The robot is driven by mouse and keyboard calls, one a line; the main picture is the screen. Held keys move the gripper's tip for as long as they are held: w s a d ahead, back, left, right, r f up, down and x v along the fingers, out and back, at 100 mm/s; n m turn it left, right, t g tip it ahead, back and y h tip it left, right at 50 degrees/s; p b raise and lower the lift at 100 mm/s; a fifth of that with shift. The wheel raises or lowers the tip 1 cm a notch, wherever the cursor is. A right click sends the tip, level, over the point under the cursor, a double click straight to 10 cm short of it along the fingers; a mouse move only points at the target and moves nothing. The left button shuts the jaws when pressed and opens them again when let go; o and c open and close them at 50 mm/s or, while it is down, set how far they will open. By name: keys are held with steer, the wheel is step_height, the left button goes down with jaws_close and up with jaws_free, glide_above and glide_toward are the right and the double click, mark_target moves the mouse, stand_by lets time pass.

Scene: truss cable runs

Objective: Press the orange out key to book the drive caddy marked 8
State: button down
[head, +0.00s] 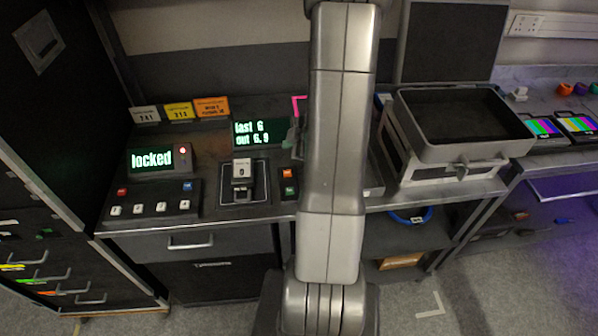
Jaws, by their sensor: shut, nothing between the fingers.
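A small dark key box stands on the bench just left of my arm. My arm rises through the middle of the view and hides part of the bench right of the keys. My gripper is not in view.
Left on the bench (150,220) are a "locked" display (153,159) with a red light and a panel of several keys (152,203). Tent cards (178,111) stand behind. An open grey case (462,143) sits on the right. A dark cabinet (40,130) bounds the far left.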

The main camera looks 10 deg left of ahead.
mark_target(290, 174)
steer(key=shift+a+f, duration=0.1)
steer(key=shift+f, duration=0.05)
step_height(290, 174, down, 9)
steer(key=b, duration=0.8)
steer(key=shift+r, duration=0.2)
stand_by(1.8)
steer(key=shift+f+b, duration=0.4)
steer(key=shift+b, duration=0.05)
steer(key=shift+f+b, duration=0.35)
steer(key=shift+f, duration=0.1)
stand_by(0.4)
steer(key=shift+r, duration=0.1)
steer(key=shift+r+p, duration=0.8)
steer(key=shift+p, duration=0.05)
